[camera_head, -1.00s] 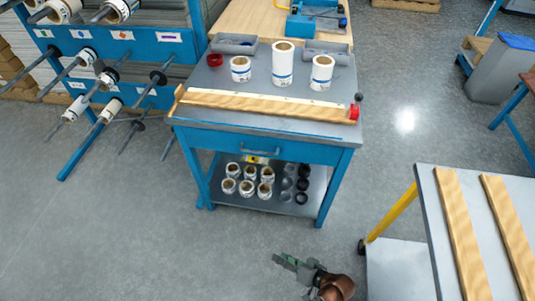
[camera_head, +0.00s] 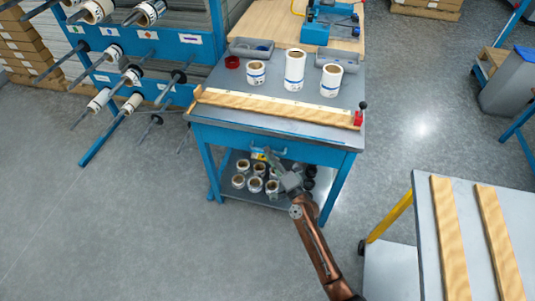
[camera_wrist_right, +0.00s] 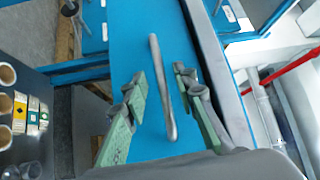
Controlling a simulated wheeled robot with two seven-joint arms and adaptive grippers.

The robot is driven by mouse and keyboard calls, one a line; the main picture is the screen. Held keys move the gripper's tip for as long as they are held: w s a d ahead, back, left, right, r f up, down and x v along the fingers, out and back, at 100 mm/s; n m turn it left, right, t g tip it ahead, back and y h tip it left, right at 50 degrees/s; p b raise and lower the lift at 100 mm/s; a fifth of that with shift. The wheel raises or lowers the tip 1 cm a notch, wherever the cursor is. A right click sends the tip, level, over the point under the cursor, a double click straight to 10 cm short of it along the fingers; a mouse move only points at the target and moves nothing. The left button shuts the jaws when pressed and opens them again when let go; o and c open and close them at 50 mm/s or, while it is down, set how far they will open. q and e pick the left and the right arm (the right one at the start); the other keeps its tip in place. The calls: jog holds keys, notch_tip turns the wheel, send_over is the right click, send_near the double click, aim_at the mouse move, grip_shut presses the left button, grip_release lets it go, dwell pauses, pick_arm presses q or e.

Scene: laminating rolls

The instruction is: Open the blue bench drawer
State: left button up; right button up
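The blue bench (camera_head: 337,187) stands ahead with a blue drawer (camera_head: 302,151) under its grey top. The drawer front looks shut. Its grey bar handle (camera_wrist_right: 163,88) shows in full in the right wrist view; in the head view my right gripper (camera_head: 272,157) partly covers it. My right gripper has green fingers, open, one on each side of the handle (camera_wrist_right: 158,95). The handle lies in the gap between them, and neither finger visibly presses on it. My left gripper is not in view.
The bench top holds a wooden rail (camera_head: 270,106), three white rolls (camera_head: 294,70) and grey trays (camera_head: 251,48). Several small rolls sit on the lower shelf (camera_head: 230,187). A roll rack stands left; a cart (camera_head: 465,230) with wooden boards stands right. Floor in front is clear.

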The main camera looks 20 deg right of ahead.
jog(key=shift+w+a+r, duration=0.1)
jog(key=shift+w, duration=0.45)
grip_shut()
dwell(0.4)
